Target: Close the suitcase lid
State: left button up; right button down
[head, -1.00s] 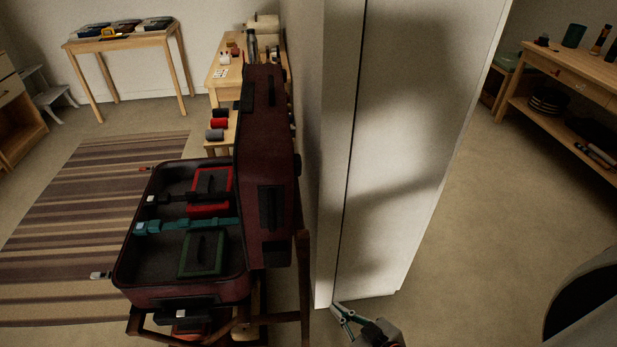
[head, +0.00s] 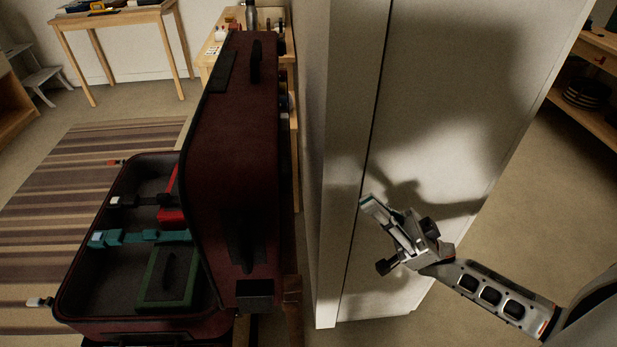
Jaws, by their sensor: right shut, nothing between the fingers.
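The dark red suitcase stands open on a wooden stand in the head view. Its base (head: 150,327) lies flat at the lower left, with straps, a green-edged pouch (head: 167,277) and a red item (head: 171,207) inside. The lid (head: 236,150) stands upright along the base's right side, its outer face toward me. My right gripper (head: 368,203) is shut and empty, in front of the white cabinet, to the right of the lid and apart from it. My left gripper is not in view.
A white cabinet (head: 440,110) stands close to the right of the lid. A striped rug (head: 120,150) lies to the left. A small wooden table (head: 120,18) and a bench with items (head: 210,60) are behind. A shelf (head: 595,110) is at the far right.

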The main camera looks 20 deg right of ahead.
pick_arm(q)
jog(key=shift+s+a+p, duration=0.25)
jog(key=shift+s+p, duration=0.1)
jog(key=shift+p, duration=0.85)
pick_arm(e)
jog(key=a+f+x, duration=0.1)
jog(key=x, duration=1.1)
jog(key=shift+w+a, duration=0.3)
jog(key=shift+a, duration=0.35)
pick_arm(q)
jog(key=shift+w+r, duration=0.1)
